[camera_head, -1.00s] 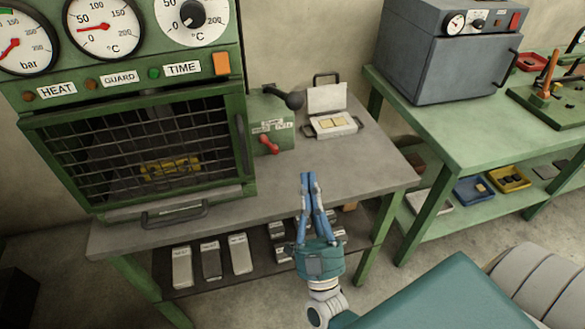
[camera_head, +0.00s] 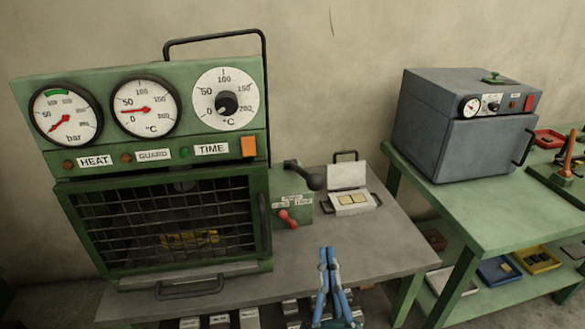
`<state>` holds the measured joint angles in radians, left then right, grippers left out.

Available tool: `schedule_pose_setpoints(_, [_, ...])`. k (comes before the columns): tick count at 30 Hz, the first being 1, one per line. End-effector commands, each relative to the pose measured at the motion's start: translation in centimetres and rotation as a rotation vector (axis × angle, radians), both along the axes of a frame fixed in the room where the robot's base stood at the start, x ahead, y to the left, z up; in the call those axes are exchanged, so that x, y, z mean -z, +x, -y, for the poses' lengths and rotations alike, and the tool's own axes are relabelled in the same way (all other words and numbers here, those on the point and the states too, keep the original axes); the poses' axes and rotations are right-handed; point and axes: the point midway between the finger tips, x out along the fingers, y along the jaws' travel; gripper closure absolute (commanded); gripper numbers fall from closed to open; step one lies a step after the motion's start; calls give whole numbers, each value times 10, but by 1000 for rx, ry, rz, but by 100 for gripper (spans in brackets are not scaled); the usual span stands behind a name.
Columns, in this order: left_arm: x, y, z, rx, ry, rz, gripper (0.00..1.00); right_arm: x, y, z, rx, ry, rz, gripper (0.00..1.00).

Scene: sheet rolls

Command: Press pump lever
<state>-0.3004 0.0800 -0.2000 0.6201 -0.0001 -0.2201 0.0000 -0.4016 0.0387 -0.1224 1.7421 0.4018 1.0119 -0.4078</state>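The green press (camera_head: 30,85) stands on the left of the grey-topped bench. The pump lever (camera_head: 300,171), dark with a round knob at its right end, sticks out from the green pump box (camera_head: 305,206) on the press's right side. A red valve handle (camera_head: 288,219) is on the box's front. My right gripper (camera_head: 328,251) is at the lower middle, below and right of the lever in the picture and apart from it. Its blue fingers are together at the tips with nothing visible between them. My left gripper is not in view.
An open white case (camera_head: 347,174) sits on the bench right of the lever. A grey oven (camera_head: 445,140) stands on the green bench (camera_head: 480,213) at right. The bench top (camera_head: 385,235) in front of the case is clear. The press's guard (camera_head: 165,225) is down.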

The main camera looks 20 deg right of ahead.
Motion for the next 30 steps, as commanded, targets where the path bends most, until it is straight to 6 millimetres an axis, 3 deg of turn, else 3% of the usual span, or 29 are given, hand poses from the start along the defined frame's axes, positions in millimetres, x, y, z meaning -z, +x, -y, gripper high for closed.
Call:
schedule_pose_setpoints(1, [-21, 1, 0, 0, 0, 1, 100, -22, 1, 3, 14, 0, -30, 100])
schedule_pose_setpoints(6, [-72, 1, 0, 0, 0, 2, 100, -71, 10, 11, 52, -17, -200, 100])
schedule_pose_setpoints(15, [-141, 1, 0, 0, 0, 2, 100, -141, 13, 3, 15, -96, -445, 100])
schedule_pose_setpoints(21, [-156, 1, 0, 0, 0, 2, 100, -160, 11, -5, -17, -137, -506, 100])
schedule_pose_setpoints(30, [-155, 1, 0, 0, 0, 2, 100, -159, 11, -7, -24, -143, -514, 100])
